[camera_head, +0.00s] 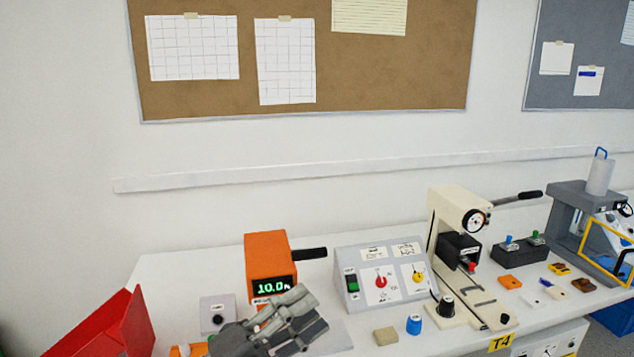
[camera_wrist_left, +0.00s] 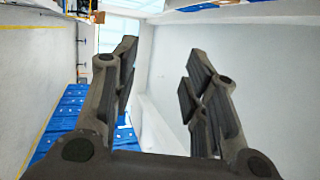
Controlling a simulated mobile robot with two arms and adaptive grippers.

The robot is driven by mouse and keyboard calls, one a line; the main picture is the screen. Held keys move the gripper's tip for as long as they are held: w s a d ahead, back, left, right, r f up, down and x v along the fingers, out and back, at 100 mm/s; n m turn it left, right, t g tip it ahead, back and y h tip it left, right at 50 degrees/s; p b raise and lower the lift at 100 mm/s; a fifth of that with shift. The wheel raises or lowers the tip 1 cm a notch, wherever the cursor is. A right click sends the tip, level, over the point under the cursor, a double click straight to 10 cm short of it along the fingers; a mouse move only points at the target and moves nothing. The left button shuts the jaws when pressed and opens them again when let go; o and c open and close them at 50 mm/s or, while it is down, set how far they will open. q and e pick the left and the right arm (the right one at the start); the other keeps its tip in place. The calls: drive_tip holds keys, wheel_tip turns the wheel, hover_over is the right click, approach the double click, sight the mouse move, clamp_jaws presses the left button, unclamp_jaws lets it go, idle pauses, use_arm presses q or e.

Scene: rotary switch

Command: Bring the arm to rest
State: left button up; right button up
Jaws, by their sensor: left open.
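My left gripper (camera_head: 295,318) shows at the bottom of the head view, in front of the orange device, over the near edge of the white table (camera_head: 195,270). In the left wrist view its two fingers (camera_wrist_left: 158,85) are spread apart with nothing between them. Behind the fingers there are a pale wall and a blue area, with no table object close. A grey control box (camera_head: 383,272) with a red rotary knob (camera_head: 380,281), a yellow rotary knob (camera_head: 418,277) and a green switch stands right of the gripper. My right gripper is not in view.
The orange device (camera_head: 271,256) with a lit display stands behind my left gripper. A red bin (camera_head: 112,325) is at the lower left. A cream press (camera_head: 455,225), a blue knob (camera_head: 414,325) and a tan block (camera_head: 385,336) stand to the right.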

use_arm(q)
drive_tip(key=w+a+f+n+t+y, duration=0.1)
drive_tip(key=a+f+n+t+y, duration=0.3)
drive_tip(key=a+n+y, duration=0.6)
drive_tip(key=w+a+f+n+t+y, duration=0.1)
drive_tip(key=a+f+n+t+y, duration=0.2)
drive_tip(key=a+f+n+y, duration=0.55)
drive_tip(key=s+f+n+g+y, duration=0.1)
drive_tip(key=s+f+n+g, duration=0.4)
drive_tip(key=s+f+n, duration=0.15)
drive_tip(key=s+f+n+g+h, duration=0.1)
drive_tip(key=s+f+g, duration=0.45)
drive_tip(key=s, duration=0.45)
drive_tip(key=s+f+n+g, duration=0.1)
drive_tip(key=s+f+g, duration=0.3)
drive_tip(key=s+f, duration=0.45)
wheel_tip(320, 180, down, 25)
drive_tip(key=s+g, duration=0.2)
drive_tip(key=s, duration=0.1)
drive_tip(key=s+a+f, duration=0.2)
drive_tip(key=s+f, duration=1.3)
drive_tip(key=s, duration=0.1)
drive_tip(key=shift+s+a+f+g, duration=0.25)
drive_tip(key=shift+a+f+g, duration=0.1)
